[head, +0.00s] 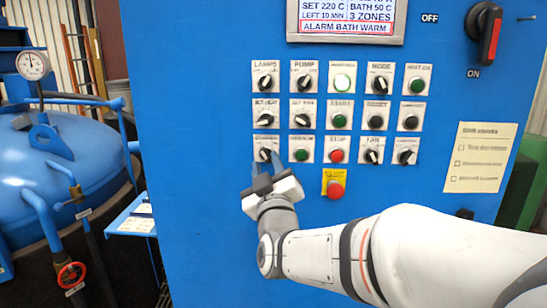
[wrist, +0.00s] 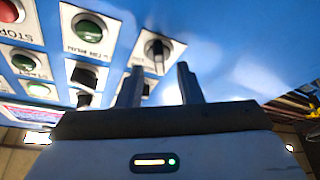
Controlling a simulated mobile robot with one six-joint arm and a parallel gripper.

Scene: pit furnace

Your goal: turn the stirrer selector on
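The stirrer selector (head: 266,152) appears to be the black knob on a white plate at the left end of the bottom row on the blue panel. Its label is too blurred to read surely, and my fingers partly cover its plate. In the wrist view the knob (wrist: 157,49) shows just beyond my fingertips, roughly in line with the gap between them. My gripper (head: 266,166) is just below and in front of it in the head view. In the wrist view my gripper (wrist: 158,78) has its two dark fingers apart with nothing between them. Contact with the knob cannot be told.
A green button (head: 302,154) sits right of the selector, then a red stop button (head: 337,155). A red emergency button (head: 336,189) on yellow is below. More knobs fill the rows above. A large red-black switch (head: 487,35) is at upper right. The display (head: 347,18) reads ALARM BATH WARM.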

